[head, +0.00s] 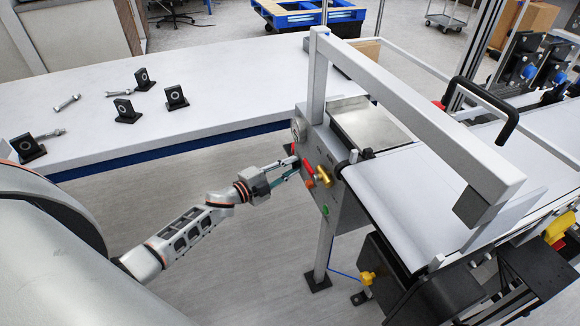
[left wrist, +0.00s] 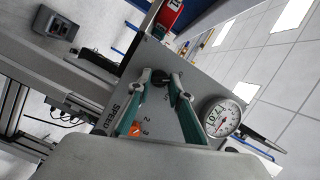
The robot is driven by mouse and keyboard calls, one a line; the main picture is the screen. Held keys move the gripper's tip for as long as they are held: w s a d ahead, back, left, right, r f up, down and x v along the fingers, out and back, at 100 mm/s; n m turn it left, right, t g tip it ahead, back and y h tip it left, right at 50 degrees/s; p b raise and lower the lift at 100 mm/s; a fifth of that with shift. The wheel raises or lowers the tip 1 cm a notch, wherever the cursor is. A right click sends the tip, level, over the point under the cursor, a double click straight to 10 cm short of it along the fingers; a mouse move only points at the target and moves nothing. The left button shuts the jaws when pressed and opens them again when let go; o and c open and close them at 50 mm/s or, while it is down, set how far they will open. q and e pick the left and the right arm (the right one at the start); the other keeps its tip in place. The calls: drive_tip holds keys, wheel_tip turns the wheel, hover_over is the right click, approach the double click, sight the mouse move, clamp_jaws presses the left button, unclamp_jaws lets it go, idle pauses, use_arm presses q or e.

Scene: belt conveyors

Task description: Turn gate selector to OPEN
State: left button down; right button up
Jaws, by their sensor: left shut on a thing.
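The control panel (head: 337,190) is the upright grey plate at the near end of the conveyor. My left gripper (head: 295,167) reaches it from the left, with its fingertips at the panel face. In the left wrist view its teal fingers close on a small black selector knob (left wrist: 160,77), one finger on each side. The knob's label and pointer cannot be read. An orange speed knob (left wrist: 136,130) with the word SPEED and numbers is beside one finger, and a round gauge (left wrist: 222,118) beside the other. My right gripper is not in view.
A yellow knob (head: 323,174) and a green button (head: 325,210) are close to the gripper on the panel. A grey frame bar (head: 420,115) spans the white belt (head: 415,190). The white table (head: 215,80) behind holds several black blocks. Open floor lies below the arm.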

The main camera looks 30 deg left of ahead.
use_arm(q)
drive_tip(key=shift+f, duration=0.15)
drive_tip(key=c, duration=2.1)
unclamp_jaws()
drive_tip(key=shift+c, duration=0.2)
drive_tip(key=shift+s, duration=0.1)
drive_tip(key=v, duration=1.2)
